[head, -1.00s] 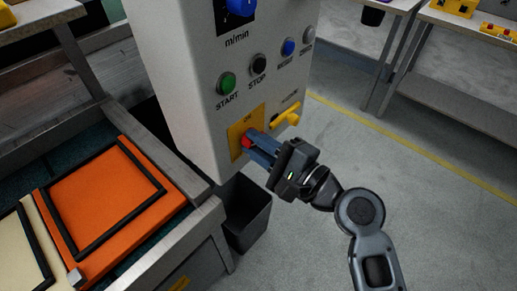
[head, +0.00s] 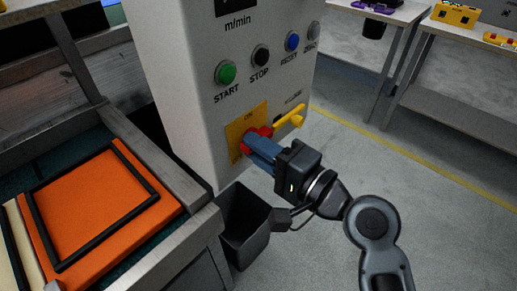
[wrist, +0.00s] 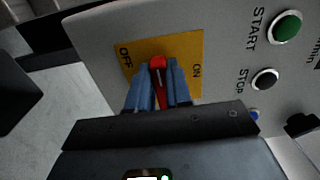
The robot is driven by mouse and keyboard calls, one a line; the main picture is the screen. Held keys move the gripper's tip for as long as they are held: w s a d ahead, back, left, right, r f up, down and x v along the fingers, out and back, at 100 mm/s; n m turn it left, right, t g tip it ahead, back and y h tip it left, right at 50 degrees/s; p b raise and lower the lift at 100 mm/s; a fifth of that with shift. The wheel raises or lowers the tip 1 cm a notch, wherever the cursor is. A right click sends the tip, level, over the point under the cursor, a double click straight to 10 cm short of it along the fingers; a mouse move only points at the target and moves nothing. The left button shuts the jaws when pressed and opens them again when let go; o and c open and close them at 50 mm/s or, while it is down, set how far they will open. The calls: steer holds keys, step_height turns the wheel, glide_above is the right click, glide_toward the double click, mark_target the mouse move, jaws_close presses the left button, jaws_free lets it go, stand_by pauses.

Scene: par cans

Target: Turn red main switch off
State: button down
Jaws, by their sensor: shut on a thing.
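The red main switch (head: 264,131) sits on a yellow plate (head: 236,132) low on the front of the pale control box. In the wrist view the red switch handle (wrist: 158,62) stands between my two blue fingers, with OFF to the left and ON to the right on the yellow plate (wrist: 190,48). My gripper (head: 258,149) is shut on the red handle, one finger on each side. It also shows in the wrist view (wrist: 158,80). The fingers hide part of the handle and the plate, so its exact setting is hard to tell.
A yellow lever (head: 290,117) is right beside the plate. Green START (head: 225,73), black STOP (head: 261,54) and blue (head: 292,41) buttons are above. A dark bin (head: 243,232) stands below my gripper. An orange framed panel (head: 92,203) lies at left. Floor at right is clear.

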steer(key=shift+f, duration=0.1)
steer(key=c, duration=1)
jaws_free()
steer(key=shift+c, duration=0.2)
steer(key=v, duration=0.7)
steer(key=shift+s+d+b, duration=0.25)
steer(key=shift+d+b, duration=0.05)
